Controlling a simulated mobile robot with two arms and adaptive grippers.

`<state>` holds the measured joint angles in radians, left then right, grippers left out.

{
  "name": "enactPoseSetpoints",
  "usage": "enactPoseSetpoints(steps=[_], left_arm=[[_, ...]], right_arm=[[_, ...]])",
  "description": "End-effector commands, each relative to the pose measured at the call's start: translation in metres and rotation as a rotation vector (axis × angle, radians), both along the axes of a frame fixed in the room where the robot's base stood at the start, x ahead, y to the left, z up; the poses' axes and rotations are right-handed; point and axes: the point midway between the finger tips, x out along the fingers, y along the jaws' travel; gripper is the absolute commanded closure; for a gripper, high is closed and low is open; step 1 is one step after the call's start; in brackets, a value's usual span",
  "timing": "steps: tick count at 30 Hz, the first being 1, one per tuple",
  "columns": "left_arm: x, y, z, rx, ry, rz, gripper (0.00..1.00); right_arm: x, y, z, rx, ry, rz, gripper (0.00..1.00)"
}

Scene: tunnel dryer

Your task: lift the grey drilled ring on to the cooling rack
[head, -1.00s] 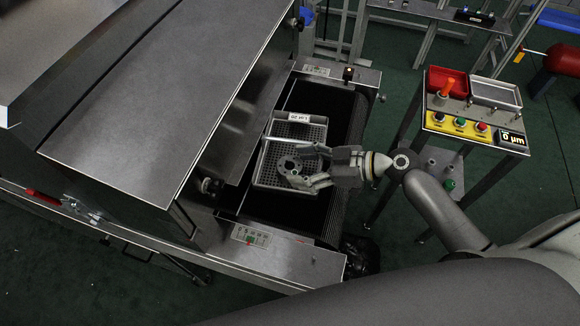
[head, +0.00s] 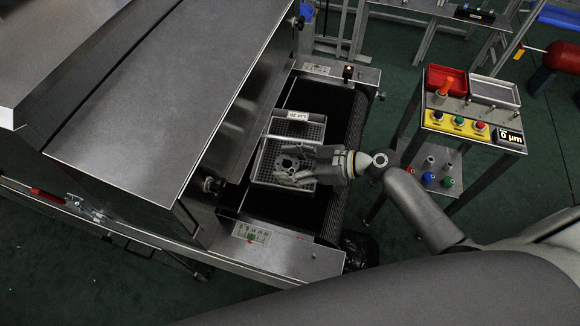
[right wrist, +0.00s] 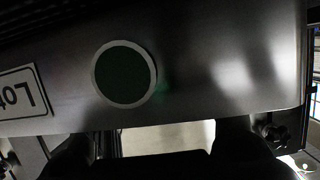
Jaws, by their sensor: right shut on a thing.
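The grey drilled ring (head: 285,161) shows in the head view over the near part of a grey mesh tray (head: 257,170). My right gripper (head: 302,165) comes in from the right with its fingers shut on the ring. I cannot tell whether the ring touches the mesh. The fingers hide its right side. The right wrist view is filled by a grey metallic surface with a pale-rimmed dark green circle; I cannot tell what part this is. A cooling rack is not clearly identifiable. My left gripper is not in view.
The tray lies on the dark conveyor (head: 330,120), beside the dryer's steel hood (head: 170,90). At right stands a bench with a red bin (head: 447,78), a yellow button panel (head: 458,125) and coloured pegs on its lower shelf. Green floor separates them.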

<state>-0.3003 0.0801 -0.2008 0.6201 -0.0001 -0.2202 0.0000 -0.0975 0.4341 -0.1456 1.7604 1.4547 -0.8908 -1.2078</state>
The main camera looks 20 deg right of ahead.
Motion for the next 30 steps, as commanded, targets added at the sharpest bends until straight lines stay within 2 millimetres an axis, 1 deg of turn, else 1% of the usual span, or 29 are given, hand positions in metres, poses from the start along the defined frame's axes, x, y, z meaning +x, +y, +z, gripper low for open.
enactPoseSetpoints(steps=[1,2,10,14,17,23,30], left_arm=[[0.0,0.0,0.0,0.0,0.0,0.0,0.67],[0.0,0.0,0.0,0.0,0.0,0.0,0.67],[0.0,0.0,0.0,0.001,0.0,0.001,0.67],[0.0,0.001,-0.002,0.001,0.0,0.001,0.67],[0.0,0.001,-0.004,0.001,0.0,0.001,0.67],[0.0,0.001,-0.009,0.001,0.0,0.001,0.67],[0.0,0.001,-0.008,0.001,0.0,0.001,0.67]], right_arm=[[-0.002,0.0,-0.002,-0.002,0.006,0.003,1.0],[0.0,0.001,0.001,0.002,0.001,0.001,1.0],[-0.001,0.0,0.001,0.001,0.001,0.001,1.0],[0.0,0.0,0.005,0.0,0.0,0.001,1.0],[0.0,0.0,0.012,0.0,-0.003,0.002,1.0],[-0.001,0.001,0.034,0.001,-0.007,0.002,1.0],[-0.022,0.014,0.064,0.001,-0.006,0.003,1.0]])
